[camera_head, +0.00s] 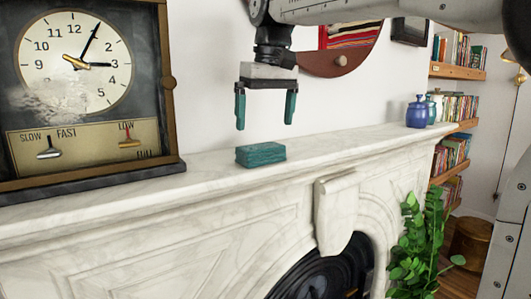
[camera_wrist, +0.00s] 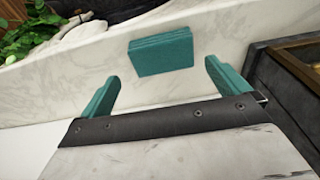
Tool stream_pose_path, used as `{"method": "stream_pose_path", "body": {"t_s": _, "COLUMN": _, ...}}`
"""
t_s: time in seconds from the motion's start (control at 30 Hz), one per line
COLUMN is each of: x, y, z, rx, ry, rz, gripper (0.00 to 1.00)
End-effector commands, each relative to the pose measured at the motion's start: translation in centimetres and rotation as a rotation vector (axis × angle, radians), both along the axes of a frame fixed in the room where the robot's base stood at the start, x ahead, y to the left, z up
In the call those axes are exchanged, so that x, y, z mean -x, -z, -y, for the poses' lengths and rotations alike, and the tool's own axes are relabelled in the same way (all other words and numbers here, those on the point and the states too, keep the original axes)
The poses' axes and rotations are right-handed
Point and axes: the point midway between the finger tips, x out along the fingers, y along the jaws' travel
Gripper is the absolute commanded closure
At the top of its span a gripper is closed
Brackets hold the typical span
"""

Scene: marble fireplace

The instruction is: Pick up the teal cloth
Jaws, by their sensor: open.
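The teal cloth (camera_head: 261,155) is a small folded block lying flat on the marble mantel shelf (camera_head: 330,145), right of the clock. In the wrist view the cloth (camera_wrist: 161,52) lies beyond the fingertips, roughly centred between them. My gripper (camera_head: 265,126) hangs above the cloth, pointing down, with its two teal fingers spread and nothing between them. The gripper also shows in the wrist view (camera_wrist: 160,82). A visible gap separates the fingertips from the cloth.
A large dark-framed clock (camera_head: 78,85) stands on the mantel at left, close to the cloth. Blue jars (camera_head: 417,112) stand at the shelf's far right end. The mantel between cloth and jars is clear. A leafy plant (camera_head: 420,245) stands below at right.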

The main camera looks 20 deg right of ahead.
Motion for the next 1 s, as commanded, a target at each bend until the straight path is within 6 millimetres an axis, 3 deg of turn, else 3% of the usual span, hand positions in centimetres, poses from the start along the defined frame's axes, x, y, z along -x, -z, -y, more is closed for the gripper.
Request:
{"method": "stream_pose_path", "body": {"t_s": 0.17, "x": -0.9, "y": 0.7, "z": -0.2, "rx": 0.0, "ry": -0.006, "rz": 0.001, "gripper": 0.0}}
{"method": "stream_pose_path", "body": {"t_s": 0.63, "x": -1.6, "y": 6.7, "z": -0.5, "rx": 0.0, "ry": -0.005, "rz": 0.001, "gripper": 0.0}}
{"method": "stream_pose_path", "body": {"t_s": 0.93, "x": -1.7, "y": 7.3, "z": -0.5, "rx": -0.001, "ry": -0.005, "rz": 0.004, "gripper": 0.0}}
{"method": "stream_pose_path", "body": {"t_s": 1.0, "x": -1.7, "y": 7.3, "z": -0.5, "rx": -0.001, "ry": -0.005, "rz": 0.004, "gripper": 0.17}}
